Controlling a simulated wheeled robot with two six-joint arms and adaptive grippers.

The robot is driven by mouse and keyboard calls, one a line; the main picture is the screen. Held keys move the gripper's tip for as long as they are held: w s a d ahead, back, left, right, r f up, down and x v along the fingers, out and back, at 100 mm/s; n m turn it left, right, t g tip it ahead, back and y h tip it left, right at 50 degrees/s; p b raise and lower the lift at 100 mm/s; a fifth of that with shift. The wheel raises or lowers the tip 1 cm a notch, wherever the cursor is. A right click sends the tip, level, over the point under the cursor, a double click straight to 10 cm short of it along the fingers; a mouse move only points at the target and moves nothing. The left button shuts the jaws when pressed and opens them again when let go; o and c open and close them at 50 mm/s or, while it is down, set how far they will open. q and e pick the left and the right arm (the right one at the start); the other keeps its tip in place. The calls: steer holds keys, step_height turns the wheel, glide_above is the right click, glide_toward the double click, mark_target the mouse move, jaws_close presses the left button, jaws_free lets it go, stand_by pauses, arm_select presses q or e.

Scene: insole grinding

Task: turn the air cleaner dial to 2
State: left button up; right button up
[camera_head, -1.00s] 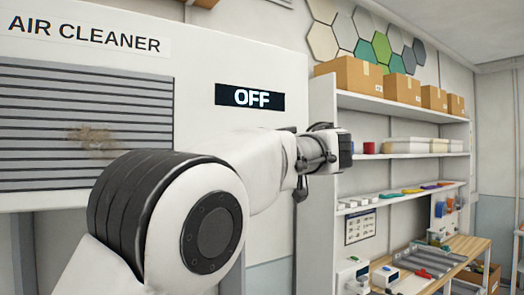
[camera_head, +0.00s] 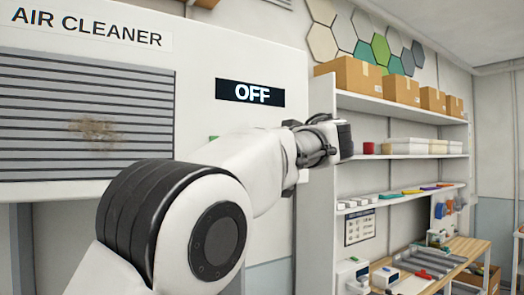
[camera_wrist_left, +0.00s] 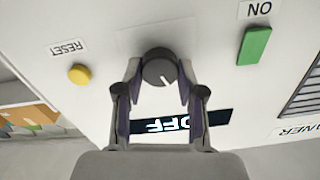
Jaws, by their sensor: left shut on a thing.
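The air cleaner (camera_head: 210,55) is a white cabinet with a display (camera_head: 250,93) reading OFF. In the left wrist view the panel appears upside down. Its dark round dial (camera_wrist_left: 158,67) has a small white mark pointing down and slightly right in that picture. My left gripper (camera_wrist_left: 160,76) is shut on the dial, one finger on each side. The fingers partly cover the display (camera_wrist_left: 165,125) there. In the head view my left arm hides the dial and fingertips. My right gripper is not in view.
A yellow button (camera_wrist_left: 79,74) labelled RESET and a green button (camera_wrist_left: 254,46) labelled ON flank the dial. A grey vent grille (camera_head: 85,120) is on the left of the cabinet. White shelves (camera_head: 400,105) with boxes and a wooden workbench (camera_head: 455,250) stand to the right.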

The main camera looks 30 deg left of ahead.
arm_select(q)
steer(key=shift+r+m, duration=0.2)
steer(key=shift+m, duration=1.8)
steer(key=o, duration=1.1)
steer(key=shift+o, duration=0.2)
steer(key=shift+w+a+f, duration=0.1)
steer(key=shift+a+f, duration=0.05)
steer(key=v, duration=1.1)
steer(key=shift+d, duration=0.35)
